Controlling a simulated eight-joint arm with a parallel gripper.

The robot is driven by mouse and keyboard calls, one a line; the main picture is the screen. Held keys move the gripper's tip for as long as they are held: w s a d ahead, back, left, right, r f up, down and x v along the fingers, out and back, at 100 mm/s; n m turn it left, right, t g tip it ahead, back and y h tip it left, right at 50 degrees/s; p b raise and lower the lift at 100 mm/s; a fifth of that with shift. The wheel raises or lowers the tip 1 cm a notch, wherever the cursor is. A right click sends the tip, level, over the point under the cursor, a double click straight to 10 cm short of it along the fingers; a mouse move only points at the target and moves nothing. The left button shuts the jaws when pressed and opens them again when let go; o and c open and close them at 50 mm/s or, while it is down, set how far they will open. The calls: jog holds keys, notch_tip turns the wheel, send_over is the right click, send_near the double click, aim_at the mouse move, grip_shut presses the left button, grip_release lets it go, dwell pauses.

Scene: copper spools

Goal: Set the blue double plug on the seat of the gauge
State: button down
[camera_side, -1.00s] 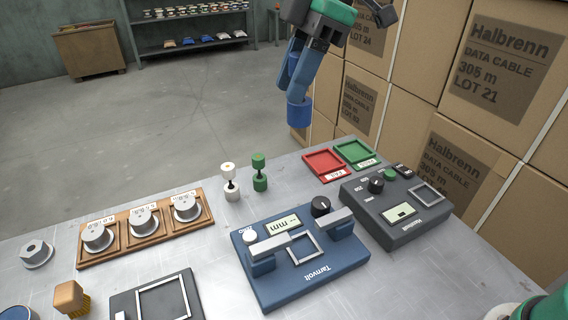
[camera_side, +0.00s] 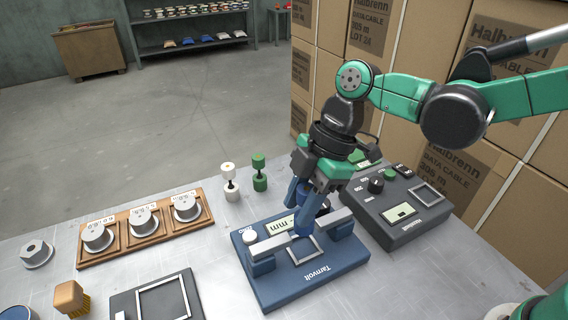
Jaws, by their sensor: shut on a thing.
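My gripper (camera_side: 301,212) is above the gauge, pointing down, shut on the blue double plug (camera_side: 303,229).
A white double plug (camera_side: 231,182) and a green one (camera_side: 260,172) stand behind the gauge. A wooden rack (camera_side: 148,239) with several spools is left. Cartons stand behind.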

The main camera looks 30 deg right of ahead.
jog(key=shift+f, duration=2.35)
jog(key=shift+f, duration=0.2)
jog(key=c, duration=0.5)
grip_release()
jog(key=shift+f, duration=0.1)
jog(key=shift+c, duration=0.2)
jog(key=shift+r, duration=0.3)
jog(key=v, duration=1.2)
jog(key=s+d+f+m+t+h, duration=0.1)
jog(key=d+m+t+h, duration=0.1)
jog(key=d+m, duration=0.4)
jog(key=s+d+f+m+t+h, duration=0.1)
jog(key=d+m+t, duration=0.4)
jog(key=m, duration=0.7)
jog(key=shift+s+d+f+h, duration=0.4)
jog(key=shift+d+f+h, duration=0.35)
jog(key=shift+d+h, duration=0.05)
